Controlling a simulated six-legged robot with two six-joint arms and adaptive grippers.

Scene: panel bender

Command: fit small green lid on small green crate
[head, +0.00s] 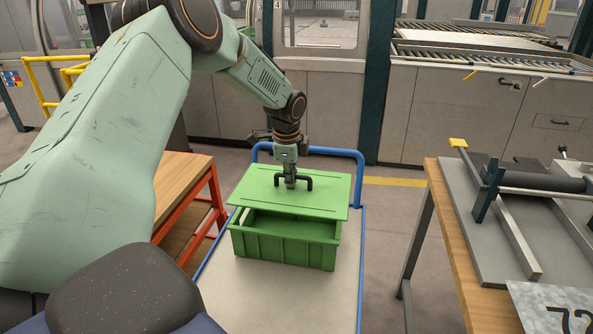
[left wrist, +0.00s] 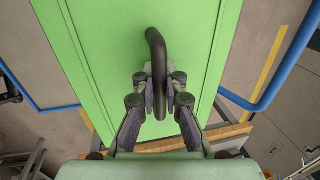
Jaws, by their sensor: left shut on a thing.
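The small green lid (head: 258,188) is a flat panel with a dark handle on top. My left gripper (head: 290,183) is shut on the handle (head: 308,184) from above. In the left wrist view, the gripper (left wrist: 160,92) pinches the dark handle (left wrist: 157,48), with the green lid (left wrist: 105,30) behind it. The small green crate (head: 285,247) stands on a pale cart top. The lid lies over the crate's far part and is offset to the back, so a strip of the crate's open top shows at the front. Whether the lid touches the rim is unclear. My right gripper is not seen.
The cart (head: 345,290) has a blue tube handle (head: 340,152) behind the crate. A wooden table with orange legs (head: 185,180) stands left. A wooden bench (head: 455,240) with metal fixtures stands right. Grey cabinets (head: 460,120) line the back. The cart top before the crate is clear.

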